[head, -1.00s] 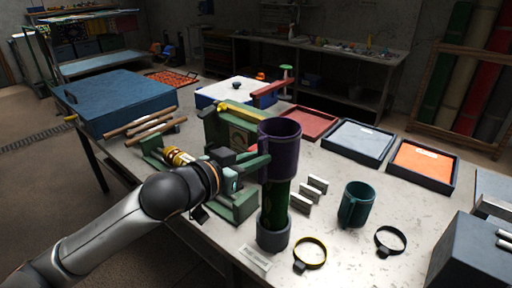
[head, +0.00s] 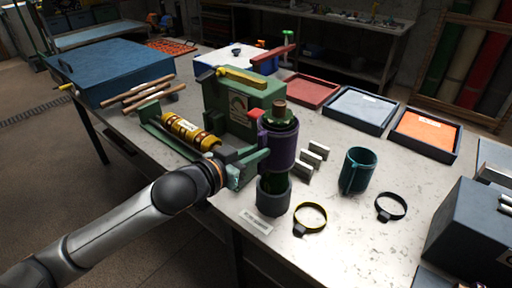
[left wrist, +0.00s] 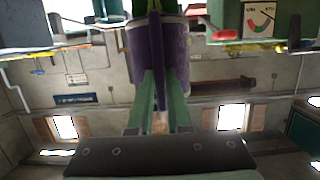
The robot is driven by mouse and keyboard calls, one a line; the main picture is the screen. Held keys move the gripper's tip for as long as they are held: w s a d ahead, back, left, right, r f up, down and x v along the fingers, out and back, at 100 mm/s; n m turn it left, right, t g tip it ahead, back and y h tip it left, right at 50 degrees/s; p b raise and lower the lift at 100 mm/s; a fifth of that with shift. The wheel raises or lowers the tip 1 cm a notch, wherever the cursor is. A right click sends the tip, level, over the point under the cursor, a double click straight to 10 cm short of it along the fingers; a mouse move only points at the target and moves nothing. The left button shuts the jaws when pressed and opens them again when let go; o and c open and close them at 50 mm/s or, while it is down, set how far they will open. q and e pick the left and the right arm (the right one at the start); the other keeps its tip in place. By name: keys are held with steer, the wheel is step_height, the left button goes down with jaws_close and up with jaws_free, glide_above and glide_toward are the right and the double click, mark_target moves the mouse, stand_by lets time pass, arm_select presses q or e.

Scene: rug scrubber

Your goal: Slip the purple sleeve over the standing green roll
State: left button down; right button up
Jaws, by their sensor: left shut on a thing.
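The purple sleeve (head: 281,148) is around the standing green roll (head: 279,112). The roll's top sticks out above the sleeve's rim, and a short stretch of green shows below it. The roll stands upright in a dark grey holder (head: 273,200), and the sleeve's lower edge is above this holder. My left gripper (head: 258,160) is at the sleeve's left side, shut on its handle. In the left wrist view the purple sleeve (left wrist: 180,50) has its handle between my green fingers (left wrist: 160,98). My right gripper is out of view.
A green machine (head: 230,110) and a yellow-brown roll (head: 190,132) are left of the sleeve. Small metal blocks (head: 312,158), a teal sleeve (head: 358,170), a yellow ring (head: 310,217) and a black ring (head: 391,206) are to its right. Bare tabletop lies between them.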

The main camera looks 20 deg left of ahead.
arm_select(q)
steer(key=shift+f+b, duration=1.75)
steer(key=shift+f, duration=2.3)
steer(key=c, duration=0.8)
jaws_free()
steer(key=p, duration=0.2)
glide_toward(259, 174)
steer(key=s, duration=0.2)
steer(key=shift+s+a+f+p, duration=0.1)
steer(key=shift+s+a+p, duration=0.55)
steer(key=shift+p, duration=0.1)
